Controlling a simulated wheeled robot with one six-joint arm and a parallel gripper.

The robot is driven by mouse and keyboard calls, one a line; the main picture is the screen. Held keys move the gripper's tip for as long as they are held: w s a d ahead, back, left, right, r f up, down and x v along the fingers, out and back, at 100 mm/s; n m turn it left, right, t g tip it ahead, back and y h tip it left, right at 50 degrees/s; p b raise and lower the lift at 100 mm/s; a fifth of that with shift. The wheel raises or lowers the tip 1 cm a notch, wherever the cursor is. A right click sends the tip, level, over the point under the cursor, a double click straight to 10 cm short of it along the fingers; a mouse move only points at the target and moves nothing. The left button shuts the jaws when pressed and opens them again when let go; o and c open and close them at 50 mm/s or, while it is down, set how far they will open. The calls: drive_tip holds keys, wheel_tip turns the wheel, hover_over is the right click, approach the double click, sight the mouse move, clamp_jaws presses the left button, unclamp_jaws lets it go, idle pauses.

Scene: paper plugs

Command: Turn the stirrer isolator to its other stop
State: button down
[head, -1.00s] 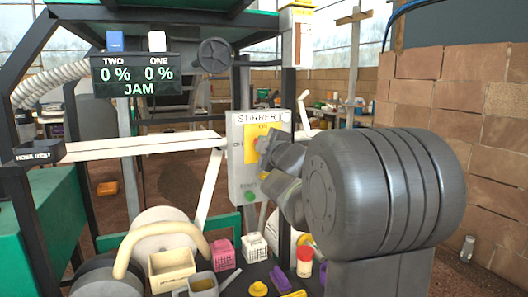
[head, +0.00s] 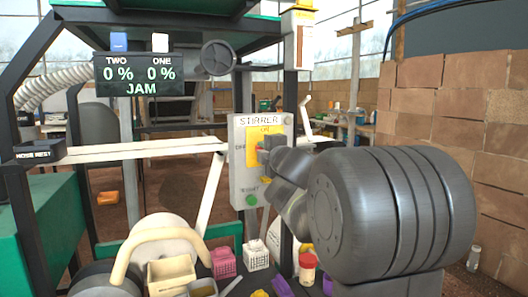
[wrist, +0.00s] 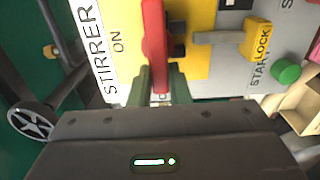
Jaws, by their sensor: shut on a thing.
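The stirrer isolator is a red handle (wrist: 155,45) on a yellow plate (head: 252,153) of a grey box with a STIRRER label (head: 259,120). ON stands above the plate and OFF to its left. In the wrist view the handle lies roughly parallel to the STIRRER lettering, so roughly crosswise on the box. My gripper (wrist: 158,88) is shut on the handle, one finger on each side. In the head view my gripper (head: 264,155) hides most of the handle.
A display (head: 139,74) reads JAM. Baskets (head: 223,263) and small items stand below the box. A brick wall (head: 430,110) is at right.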

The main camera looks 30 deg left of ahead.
drive_tip(key=c, duration=1.4)
unclamp_jaws()
drive_tip(key=shift+o, duration=0.2)
drive_tip(key=p+v, duration=0.3)
drive_tip(key=v, duration=1)
drive_tip(key=shift+s+d, duration=0.25)
drive_tip(key=shift+s, duration=0.05)
drive_tip(key=b+x, duration=0.3)
drive_tip(key=x, duration=1)
drive_tip(key=shift+w+a, duration=0.25)
drive_tip(key=shift+w, duration=0.1)
